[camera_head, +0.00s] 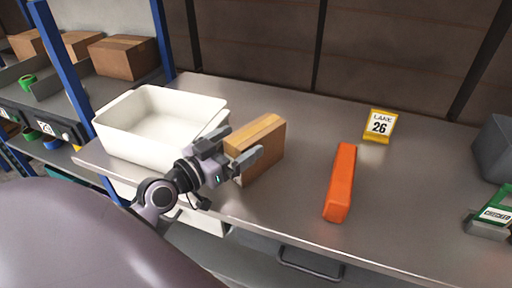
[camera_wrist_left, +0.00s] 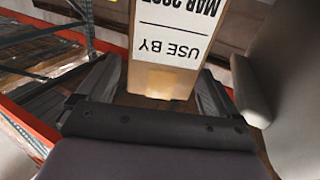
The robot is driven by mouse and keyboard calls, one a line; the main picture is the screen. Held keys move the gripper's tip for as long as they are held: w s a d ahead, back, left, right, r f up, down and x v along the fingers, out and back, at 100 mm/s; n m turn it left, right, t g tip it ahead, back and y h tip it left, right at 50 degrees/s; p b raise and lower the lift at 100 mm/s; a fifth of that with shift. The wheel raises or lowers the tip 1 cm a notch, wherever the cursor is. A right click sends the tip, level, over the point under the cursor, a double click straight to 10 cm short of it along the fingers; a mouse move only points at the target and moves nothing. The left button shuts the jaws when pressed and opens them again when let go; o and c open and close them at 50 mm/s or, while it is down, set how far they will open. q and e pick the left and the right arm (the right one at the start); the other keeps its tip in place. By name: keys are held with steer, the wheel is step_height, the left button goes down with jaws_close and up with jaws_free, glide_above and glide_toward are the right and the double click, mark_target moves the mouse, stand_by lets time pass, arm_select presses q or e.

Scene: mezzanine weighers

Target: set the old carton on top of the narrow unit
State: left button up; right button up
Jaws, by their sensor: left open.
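A brown cardboard carton (camera_head: 262,140) stands on the steel worktop, right of a white bin. My left gripper (camera_head: 237,145) is open at its near left end, one finger to each side. In the left wrist view the carton (camera_wrist_left: 160,80) lies between the open fingers, with gaps beside it. A white label on it reads "USE BY" and "MAR", upside down, with the year cut off. Which thing is the narrow unit I cannot tell. My right gripper is not in view.
The white bin (camera_head: 113,136) is close left of my gripper. An orange block (camera_head: 341,182), a yellow "LAKE 26" sign (camera_head: 379,126) and a grey container (camera_head: 497,150) stand to the right. Blue-posted shelving (camera_head: 64,50) at left holds several cartons.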

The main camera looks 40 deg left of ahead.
mark_target(248, 134)
arm_select(q)
steer(key=shift+w+d, duration=0.2)
steer(key=shift+w, duration=0.75)
steer(key=shift+w+d, duration=0.15)
steer(key=shift+w, duration=0.8)
steer(key=shift+r, duration=0.1)
jaws_close()
